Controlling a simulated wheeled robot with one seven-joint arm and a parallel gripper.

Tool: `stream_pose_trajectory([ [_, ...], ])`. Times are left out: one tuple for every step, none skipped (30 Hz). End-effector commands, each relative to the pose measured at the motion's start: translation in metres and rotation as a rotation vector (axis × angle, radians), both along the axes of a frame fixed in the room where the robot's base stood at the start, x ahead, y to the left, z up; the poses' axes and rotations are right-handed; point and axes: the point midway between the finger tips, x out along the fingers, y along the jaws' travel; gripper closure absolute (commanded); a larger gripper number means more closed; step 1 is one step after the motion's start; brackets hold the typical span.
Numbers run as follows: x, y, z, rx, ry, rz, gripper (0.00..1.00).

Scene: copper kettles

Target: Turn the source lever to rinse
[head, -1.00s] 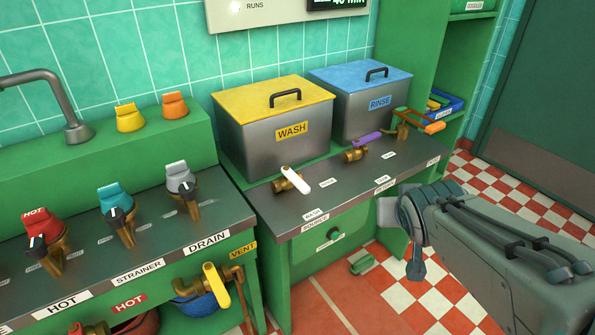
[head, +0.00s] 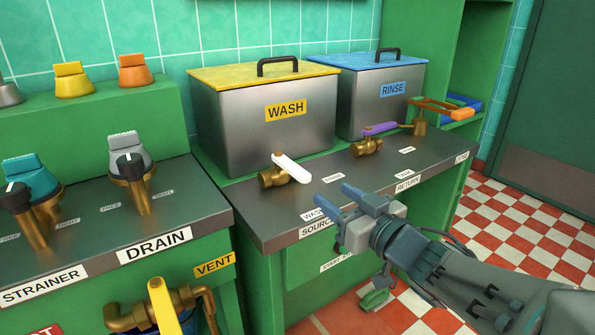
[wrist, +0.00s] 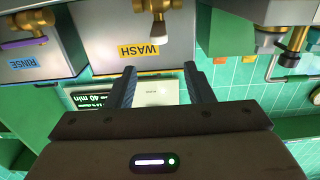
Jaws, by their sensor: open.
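The source lever (head: 292,168) is a white handle on a brass valve, on the dark counter in front of the wash tank. Its handle points toward the front right. A small "WASH" label (head: 313,214) lies in front of it, and a small label to its right is too blurred to read. My gripper (head: 333,196) is open and empty, in front and to the right of the handle, apart from it. In the wrist view, the white handle end (wrist: 154,46) shows beyond and between my fingertips (wrist: 160,69).
The purple-handled return lever (head: 380,129) stands to the right, before the rinse tank (head: 375,105). An orange-handled valve (head: 440,107) is further right. The wash tank (head: 235,125) stands behind the white lever. A drain console (head: 165,205) is at left.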

Motion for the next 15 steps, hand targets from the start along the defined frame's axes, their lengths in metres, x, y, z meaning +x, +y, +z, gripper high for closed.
stream_pose_trajectory([
  [0.000,0.000,-0.009,0.001,-0.002,0.003,0.53],
  [0.000,0.001,-0.010,0.001,-0.002,0.004,0.53],
  [0.000,0.001,-0.011,0.003,-0.002,0.006,0.53],
  [0.000,0.001,-0.010,0.003,-0.002,0.007,0.53],
  [0.000,0.002,-0.010,0.003,-0.002,0.007,0.53],
  [0.002,0.002,-0.009,0.003,-0.002,0.007,0.53],
  [0.003,0.003,-0.008,0.003,-0.002,0.008,0.53],
  [0.004,0.004,-0.008,0.003,-0.001,0.007,0.53],
  [0.007,0.005,-0.007,0.003,0.001,0.008,0.53],
  [0.009,0.006,-0.006,0.003,0.001,0.007,0.53],
  [0.011,0.008,-0.006,0.003,0.002,0.008,0.53],
  [0.014,0.010,-0.006,0.003,0.002,0.007,0.53],
  [0.016,0.011,-0.005,0.003,0.002,0.007,0.53],
  [0.019,0.013,-0.005,0.003,0.002,0.007,0.53],
  [0.022,0.016,-0.005,0.003,0.002,0.007,0.53],
])
